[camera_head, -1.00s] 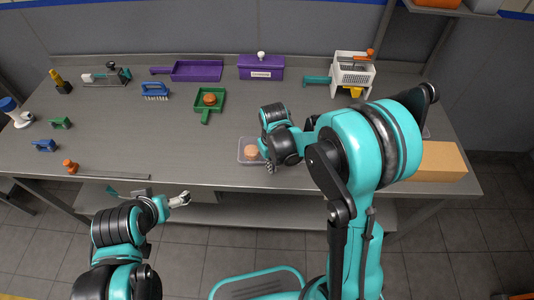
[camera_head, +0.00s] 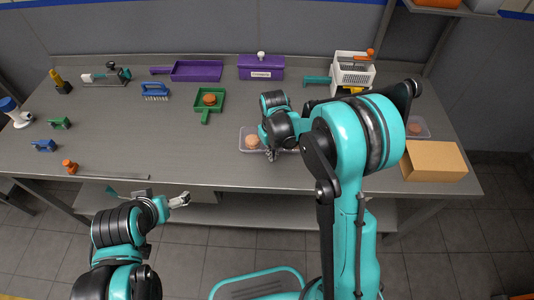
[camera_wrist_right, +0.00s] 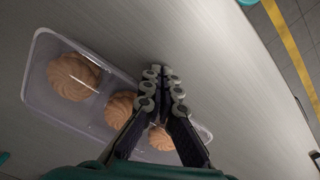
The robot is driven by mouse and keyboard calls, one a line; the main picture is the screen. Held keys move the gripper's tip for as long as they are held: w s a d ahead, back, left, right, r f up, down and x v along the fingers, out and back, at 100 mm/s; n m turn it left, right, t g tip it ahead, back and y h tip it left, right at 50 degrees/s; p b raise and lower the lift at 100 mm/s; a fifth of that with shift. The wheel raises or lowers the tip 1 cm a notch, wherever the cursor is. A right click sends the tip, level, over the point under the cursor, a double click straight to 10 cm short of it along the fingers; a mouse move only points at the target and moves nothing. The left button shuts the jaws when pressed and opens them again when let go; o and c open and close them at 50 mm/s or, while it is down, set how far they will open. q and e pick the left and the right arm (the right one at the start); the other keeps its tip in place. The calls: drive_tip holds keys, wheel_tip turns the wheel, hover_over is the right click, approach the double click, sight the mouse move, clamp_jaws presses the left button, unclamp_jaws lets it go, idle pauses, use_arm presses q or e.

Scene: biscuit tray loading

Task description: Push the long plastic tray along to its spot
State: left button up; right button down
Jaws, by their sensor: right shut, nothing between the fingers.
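The long clear plastic tray (camera_head: 242,146) lies on the steel table, its right part hidden behind my right arm in the head view. In the right wrist view the tray (camera_wrist_right: 32,78) holds three round ridged biscuits in a row, the last partly covered by the fingers. My right gripper (camera_head: 271,156) is shut and empty, low at the tray's near long side. In the wrist view its fingertips (camera_wrist_right: 163,75) show close to the tray's long edge; I cannot tell if they touch it. My left gripper (camera_head: 181,200) hangs before the table's front edge, its opening unclear.
A green scoop tray with a biscuit (camera_head: 209,99) lies behind and left. A purple tray (camera_head: 197,71), purple box (camera_head: 261,67) and white basket (camera_head: 352,74) stand at the back. A cardboard box (camera_head: 434,160) and another clear tray (camera_head: 418,128) are at right.

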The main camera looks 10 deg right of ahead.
drive_tip(key=shift+w+d, duration=0.5)
drive_tip(key=shift+w, duration=1.4)
drive_tip(key=shift+w+d, duration=0.45)
drive_tip(key=shift+w, duration=1.45)
drive_tip(key=shift+w+d, duration=0.5)
drive_tip(key=shift+w, duration=1.4)
drive_tip(key=shift+w+d+p, duration=0.2)
drive_tip(key=shift+w+d, duration=0.2)
drive_tip(key=shift+w, duration=1.1)
drive_tip(key=shift+w+d+p, duration=0.15)
drive_tip(key=shift+w+d, duration=0.2)
drive_tip(key=shift+w, duration=1.1)
drive_tip(key=shift+w+d+p, duration=0.2)
drive_tip(key=shift+w+d, duration=0.2)
drive_tip(key=shift+w, duration=1.1)
drive_tip(key=shift+s+a+b, duration=0.15)
drive_tip(key=shift+s+a, duration=0.1)
drive_tip(key=shift+s, duration=0.55)
drive_tip(key=shift+s+a+b, duration=0.15)
drive_tip(key=shift+s+a, duration=0.05)
drive_tip(key=shift+s, duration=0.55)
wheel_tip(320, 180, up, 8)
drive_tip(key=p, duration=0.4)
drive_tip(key=shift+p, duration=0.4)
